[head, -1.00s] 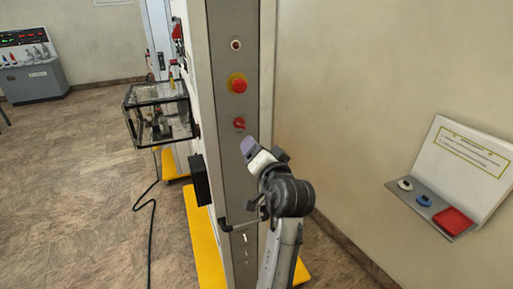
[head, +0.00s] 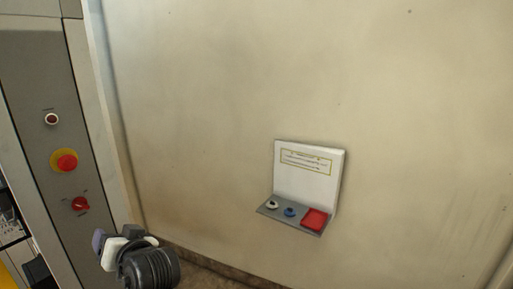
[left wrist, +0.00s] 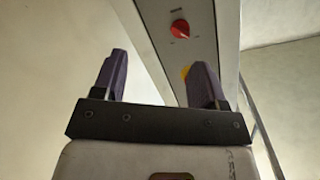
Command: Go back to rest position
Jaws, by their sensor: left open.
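My left gripper (head: 112,244) is at the lower left of the head view, in front of the wall beside the grey cabinet panel (head: 40,95). In the left wrist view its two purple fingers (left wrist: 160,80) are apart with nothing between them. Beyond the fingers, the red rotary switch (left wrist: 180,29) shows on the panel; it also shows in the head view (head: 80,203). The gripper is apart from the switch. My right gripper is not in view.
The panel also carries a red emergency button (head: 66,161) on a yellow ring and a small indicator (head: 51,119). A wall shelf (head: 290,224) holds a white ring, a blue ring and a red block (head: 314,219). The wall between is bare.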

